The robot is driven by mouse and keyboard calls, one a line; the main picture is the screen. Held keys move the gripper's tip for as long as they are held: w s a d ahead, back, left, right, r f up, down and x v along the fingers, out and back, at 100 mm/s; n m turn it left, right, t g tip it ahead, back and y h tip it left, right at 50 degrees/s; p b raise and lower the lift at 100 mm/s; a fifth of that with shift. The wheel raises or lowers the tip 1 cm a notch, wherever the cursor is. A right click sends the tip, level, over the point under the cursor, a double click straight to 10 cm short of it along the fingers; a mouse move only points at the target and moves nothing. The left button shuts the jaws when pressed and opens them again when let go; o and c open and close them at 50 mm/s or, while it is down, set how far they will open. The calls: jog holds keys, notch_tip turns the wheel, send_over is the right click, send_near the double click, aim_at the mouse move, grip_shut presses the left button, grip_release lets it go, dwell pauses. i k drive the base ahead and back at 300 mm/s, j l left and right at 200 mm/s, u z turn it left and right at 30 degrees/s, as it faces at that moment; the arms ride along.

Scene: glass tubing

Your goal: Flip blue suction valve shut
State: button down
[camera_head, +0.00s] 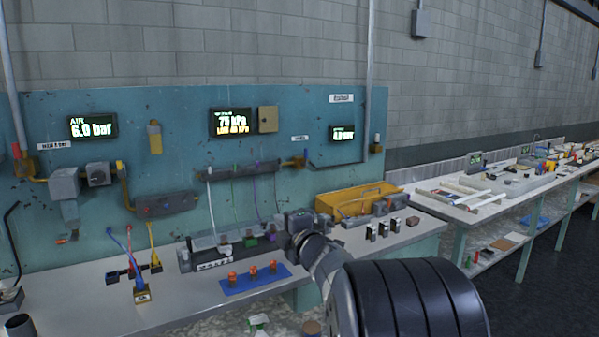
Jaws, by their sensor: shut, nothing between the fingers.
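A small blue upright piece (306,154), which looks like the blue valve lever, is at the yellow fitting (291,162) on the right end of a dark rail (238,170). The rail is mounted on the teal panel, below the display that reads in kPa. The piece is too small to tell its exact lever angle. My gripper (294,220) is below this fitting, over the bench and apart from the blue piece. It looks shut and empty; its fingertips are hard to make out against the grey block behind.
A grey block (200,258) with coloured parts and a blue mat (240,284) with orange pieces lie close to my gripper. A yellow tray (350,200) is to its right. Thin coloured tubes (256,195) hang below the rail. Bare bench (190,308) shows at front left.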

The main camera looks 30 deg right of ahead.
aim_at(303, 163)
jog(key=i+l, duration=1.7)
jog(key=l+z, duration=0.05)
jog(key=l, duration=0.05)
